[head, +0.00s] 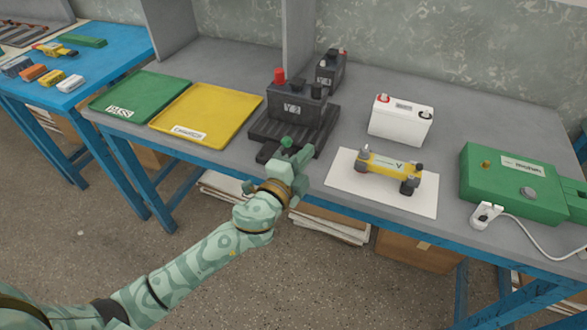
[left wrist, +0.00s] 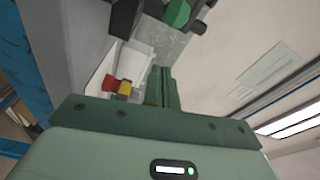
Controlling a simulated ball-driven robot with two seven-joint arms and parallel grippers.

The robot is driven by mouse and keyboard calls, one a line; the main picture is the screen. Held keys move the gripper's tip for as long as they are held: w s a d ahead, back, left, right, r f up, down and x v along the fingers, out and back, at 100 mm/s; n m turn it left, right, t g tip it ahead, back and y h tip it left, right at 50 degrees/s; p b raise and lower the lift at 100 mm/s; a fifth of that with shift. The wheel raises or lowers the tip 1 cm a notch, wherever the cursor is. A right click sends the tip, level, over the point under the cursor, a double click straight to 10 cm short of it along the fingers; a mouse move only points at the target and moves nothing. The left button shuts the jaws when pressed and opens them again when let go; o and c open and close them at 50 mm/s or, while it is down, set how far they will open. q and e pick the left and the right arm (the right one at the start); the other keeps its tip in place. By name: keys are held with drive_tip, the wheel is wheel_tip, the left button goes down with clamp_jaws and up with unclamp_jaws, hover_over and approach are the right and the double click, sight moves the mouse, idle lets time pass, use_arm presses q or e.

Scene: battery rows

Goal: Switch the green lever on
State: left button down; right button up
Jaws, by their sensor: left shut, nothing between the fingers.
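A black stand (head: 262,128) on the grey bench holds a dark battery marked Y2 (head: 294,108). A green knob (head: 286,141), which looks like the green lever's end, shows at the stand's front edge. A green knob on dark parts also shows at the top of the left wrist view (left wrist: 177,13). My left gripper (head: 300,155) is shut and empty at the stand's front, close beside the knob; I cannot tell whether they touch. Its closed fingers (left wrist: 163,86) show in the left wrist view. The lever's position is partly hidden by the gripper. My right gripper is not in view.
A green tray (head: 140,90) and a yellow tray (head: 210,108) lie left of the stand. To the right are a white battery (head: 400,120), a yellow tester (head: 385,168) on a white sheet (head: 345,183), and a green box (head: 500,195). A grey divider (head: 299,40) stands behind.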

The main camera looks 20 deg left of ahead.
sight(283, 147)
use_arm(q)
drive_tip(key=w, duration=0.2)
drive_tip(key=shift+w+a+f+b, duration=0.2)
drive_tip(key=shift+w+f+b, duration=0.05)
drive_tip(key=shift+w+b, duration=0.05)
drive_tip(key=shift+s+a+f, duration=0.1)
drive_tip(key=shift+s+a, duration=0.05)
drive_tip(key=shift+a, duration=0.4)
drive_tip(key=shift+s+a+f, duration=0.1)
drive_tip(key=shift+s+a, duration=0.05)
drive_tip(key=shift+a, duration=0.8)
